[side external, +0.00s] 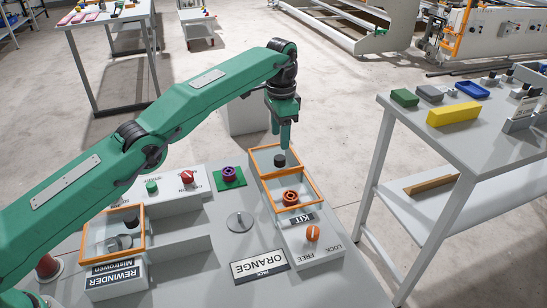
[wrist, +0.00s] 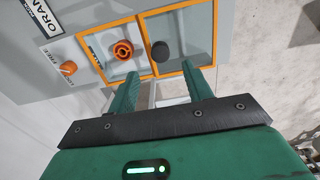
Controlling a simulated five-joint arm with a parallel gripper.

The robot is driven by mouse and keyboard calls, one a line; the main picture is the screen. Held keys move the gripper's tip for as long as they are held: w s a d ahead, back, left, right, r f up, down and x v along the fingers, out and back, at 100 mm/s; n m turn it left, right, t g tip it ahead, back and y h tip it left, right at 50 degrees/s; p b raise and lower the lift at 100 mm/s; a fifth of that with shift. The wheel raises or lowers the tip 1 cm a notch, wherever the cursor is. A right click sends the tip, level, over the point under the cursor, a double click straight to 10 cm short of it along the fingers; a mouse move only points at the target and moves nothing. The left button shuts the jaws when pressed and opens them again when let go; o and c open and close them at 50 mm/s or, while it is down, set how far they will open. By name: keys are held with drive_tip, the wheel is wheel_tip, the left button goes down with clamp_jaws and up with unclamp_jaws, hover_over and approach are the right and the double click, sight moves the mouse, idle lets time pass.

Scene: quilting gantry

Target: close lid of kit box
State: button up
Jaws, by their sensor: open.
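The kit box (side external: 325,250) stands at the right side of the grey worktop, with a KIT label on its front. Its orange-framed clear lid (side external: 262,151) appears open, extending beyond the far side of the box; its exact tilt is hard to tell. A black knob (side external: 279,160) sits on the lid and also shows in the wrist view (wrist: 160,51). An orange spool (side external: 290,197) lies in the box. My gripper (side external: 286,145) is open and empty, pointing down at the lid's far end. In the wrist view, its fingers (wrist: 162,72) lie near the lid's outer edge.
An orange lock knob (side external: 312,233) is on the box front. The rewinder box (side external: 92,242), start/stop panel (side external: 168,191), purple spool (side external: 228,173), grey disc (side external: 239,222) and ORANGE sign (side external: 259,266) stand left of it. A side table (side external: 400,112) is at right.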

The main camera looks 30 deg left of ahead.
sight(280, 157)
drive_tip(key=shift+f, duration=0.15)
drive_tip(key=shift+f, duration=3.55)
clamp_jaws()
